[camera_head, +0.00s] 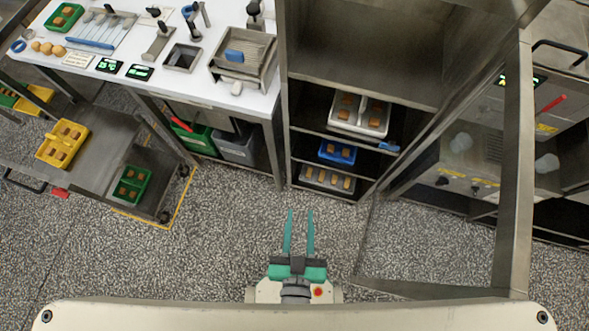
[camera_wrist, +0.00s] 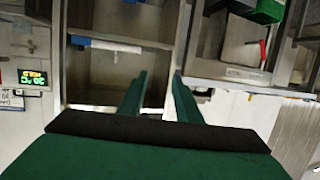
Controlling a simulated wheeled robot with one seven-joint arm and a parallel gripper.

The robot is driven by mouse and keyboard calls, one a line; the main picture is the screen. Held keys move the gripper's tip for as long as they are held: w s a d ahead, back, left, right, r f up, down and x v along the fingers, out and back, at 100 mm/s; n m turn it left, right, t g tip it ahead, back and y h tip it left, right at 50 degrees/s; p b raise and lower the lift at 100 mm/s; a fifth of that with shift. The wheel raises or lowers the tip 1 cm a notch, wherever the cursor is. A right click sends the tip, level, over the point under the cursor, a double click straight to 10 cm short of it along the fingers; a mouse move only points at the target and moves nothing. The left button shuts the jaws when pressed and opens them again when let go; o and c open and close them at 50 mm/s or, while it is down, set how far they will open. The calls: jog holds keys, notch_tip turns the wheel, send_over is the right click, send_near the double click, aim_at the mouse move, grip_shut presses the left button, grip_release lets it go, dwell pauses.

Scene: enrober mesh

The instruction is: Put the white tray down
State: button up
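The white tray (camera_head: 342,122) sits on the upper shelf of the open steel rack in the head view. It has two compartments with brown pieces in them. My gripper (camera_head: 299,212) is in front of the rack, over the floor, well apart from the tray. Its two green fingers are spread with nothing between them. In the wrist view, the gripper fingers (camera_wrist: 158,88) also stand apart, with the open rack beyond them. I cannot make out the white tray clearly there.
Below the white tray, the rack holds a blue tray (camera_head: 337,153) and a grey tray (camera_head: 327,180) with yellowish pieces. A steel door (camera_head: 514,170) stands at the right. A white workbench (camera_head: 180,85) and a low cart (camera_head: 105,145) are left. The speckled floor (camera_head: 230,220) is clear.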

jog(key=shift+n+y, duration=0.3)
jog(key=shift+y, duration=0.1)
jog(key=s, duration=0.1)
jog(key=s+a+r, duration=0.1)
jog(key=s+r, duration=0.1)
jog(key=s, duration=0.1)
jog(key=shift+s+a+r, duration=0.1)
jog(key=shift+a, duration=0.05)
jog(key=shift+a, duration=0.15)
